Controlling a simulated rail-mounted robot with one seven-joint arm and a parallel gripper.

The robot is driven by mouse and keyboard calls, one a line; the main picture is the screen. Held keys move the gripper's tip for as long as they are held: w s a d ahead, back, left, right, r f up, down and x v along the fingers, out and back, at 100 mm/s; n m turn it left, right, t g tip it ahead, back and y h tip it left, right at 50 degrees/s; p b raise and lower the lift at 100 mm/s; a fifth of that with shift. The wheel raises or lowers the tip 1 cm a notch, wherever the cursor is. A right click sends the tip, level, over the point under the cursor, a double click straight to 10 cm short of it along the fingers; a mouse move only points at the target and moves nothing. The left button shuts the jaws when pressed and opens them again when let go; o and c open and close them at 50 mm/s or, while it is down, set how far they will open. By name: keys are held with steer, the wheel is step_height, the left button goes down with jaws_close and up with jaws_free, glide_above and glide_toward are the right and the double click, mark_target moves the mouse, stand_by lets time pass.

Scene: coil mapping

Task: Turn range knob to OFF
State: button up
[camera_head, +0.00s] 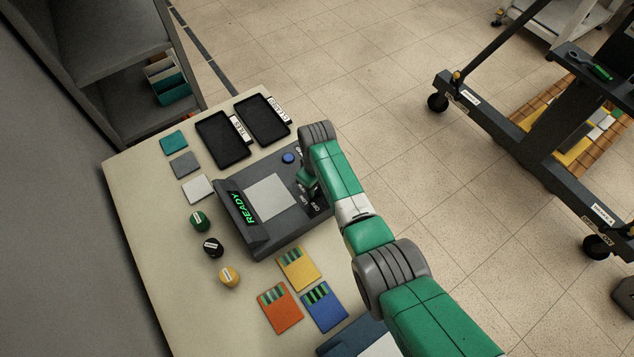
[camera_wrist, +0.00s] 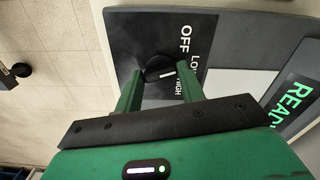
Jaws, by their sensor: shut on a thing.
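The range knob (camera_wrist: 155,64) is black and round with a short white mark. It sits on the dark panel of the grey device (camera_head: 237,230), beside the labels OFF, LOW and HIGH (camera_wrist: 184,58). The white mark faces the label side, near LOW and HIGH; I cannot tell exactly which it points to. My gripper (camera_wrist: 159,76) has its two green fingers on either side of the knob and is shut on it. In the head view my gripper (camera_head: 308,182) is at the device's right side and hides the knob.
The device has a READY display (camera_head: 247,208), a light plate (camera_head: 272,198) and a blue button (camera_head: 288,158). Two black trays (camera_head: 222,140) lie behind it. Coloured squares, round pieces and cards lie on the table (camera_head: 150,245). A dark shelf (camera_head: 110,60) stands at the left.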

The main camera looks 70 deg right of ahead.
steer(key=n, duration=0.6)
stand_by(0.7)
steer(key=o, duration=1)
steer(key=shift+c, duration=0.2)
step_height(320, 180, up, 8)
steer(key=shift+f+p, duration=0.1)
steer(key=shift+p, duration=1.05)
